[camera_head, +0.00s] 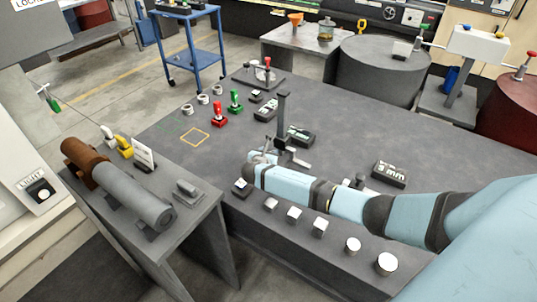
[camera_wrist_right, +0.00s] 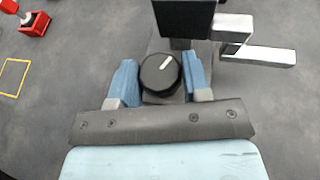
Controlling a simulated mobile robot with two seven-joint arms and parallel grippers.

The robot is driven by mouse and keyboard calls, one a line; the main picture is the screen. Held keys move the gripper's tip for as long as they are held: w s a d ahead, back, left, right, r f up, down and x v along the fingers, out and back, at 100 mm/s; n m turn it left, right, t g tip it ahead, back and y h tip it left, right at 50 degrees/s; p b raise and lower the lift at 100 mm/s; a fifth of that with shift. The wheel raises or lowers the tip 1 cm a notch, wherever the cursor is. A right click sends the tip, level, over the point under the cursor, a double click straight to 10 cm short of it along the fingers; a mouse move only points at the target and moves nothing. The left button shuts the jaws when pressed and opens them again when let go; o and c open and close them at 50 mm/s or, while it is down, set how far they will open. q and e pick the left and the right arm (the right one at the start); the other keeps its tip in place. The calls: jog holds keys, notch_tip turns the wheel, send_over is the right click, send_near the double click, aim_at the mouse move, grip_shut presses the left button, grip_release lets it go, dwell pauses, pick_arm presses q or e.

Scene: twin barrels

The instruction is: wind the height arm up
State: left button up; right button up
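The height arm stand is a dark upright post (camera_head: 283,115) on the grey table, with short pale arms low on its right side. In the right wrist view the dark post top (camera_wrist_right: 185,18) and a pale metal bar (camera_wrist_right: 258,55) show above a round black knob (camera_wrist_right: 158,80). The knob has a white line pointing up and to the right. My right gripper (camera_head: 262,158) is at the foot of the stand. Its blue fingers (camera_wrist_right: 160,78) sit on both sides of the knob and appear to touch it. My left gripper is not in view.
A red figure (camera_head: 220,115) and a green one (camera_head: 235,102) stand left of the post. Dark labelled blocks (camera_head: 300,136) lie close by, and another (camera_head: 389,174) lies right. Several knobs line the table's front edge. A side bench (camera_head: 205,207) carries a rusty cylinder (camera_head: 85,160).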

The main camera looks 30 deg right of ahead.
jog(key=shift+m+g, duration=0.3)
jog(key=shift+w+a+m+g+h+p, duration=0.15)
jog(key=shift+m+g+h+p, duration=0.2)
jog(key=shift+m+g+h, duration=0.65)
jog(key=shift+m+g, duration=0.8)
jog(key=shift+f+m+g+b, duration=0.15)
jog(key=shift+m+g+b, duration=0.25)
jog(key=shift+m+g, duration=0.5)
jog(key=m+g+b, duration=0.1)
jog(key=m+g, duration=0.1)
jog(key=shift+w+g+h+b, duration=0.1)
jog(key=shift+g+h+b, duration=0.2)
jog(key=shift+m+g+b, duration=0.75)
jog(key=shift+m+g, duration=0.15)
jog(key=shift+g, duration=0.2)
